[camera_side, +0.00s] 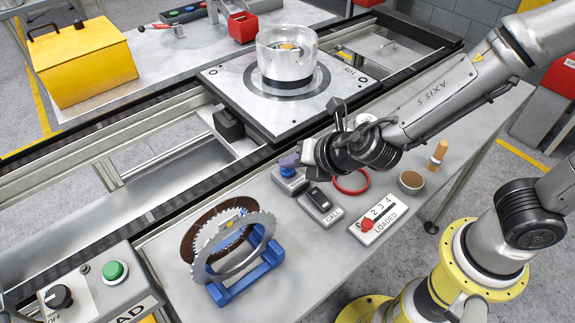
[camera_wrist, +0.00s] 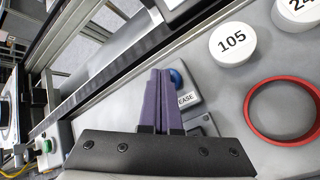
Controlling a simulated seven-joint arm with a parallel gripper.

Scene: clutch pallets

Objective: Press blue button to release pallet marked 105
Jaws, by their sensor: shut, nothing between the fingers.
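The blue button (camera_side: 288,171) sits on a small grey box on the near bench in the side view. It also shows in the wrist view (camera_wrist: 177,78), above a label ending in "EASE". My gripper (camera_side: 289,160) is shut and empty, its purple fingertips right at the button. In the wrist view the fingertips (camera_wrist: 161,73) are just left of the button; I cannot tell if they touch it. The pallet (camera_side: 342,91) is a grey plate on the conveyor carrying a clear cylinder (camera_side: 283,68); its small marking is hard to read. A white disc (camera_wrist: 232,43) reads "105".
Beside the button are a CALL switch (camera_side: 320,204) and a LOADED slider panel (camera_side: 385,221). A red ring (camera_side: 350,184), a cup (camera_side: 411,182) and a blue stand (camera_side: 245,282) with a toothed disc are on the bench. A green-button box (camera_side: 105,289) is at lower left.

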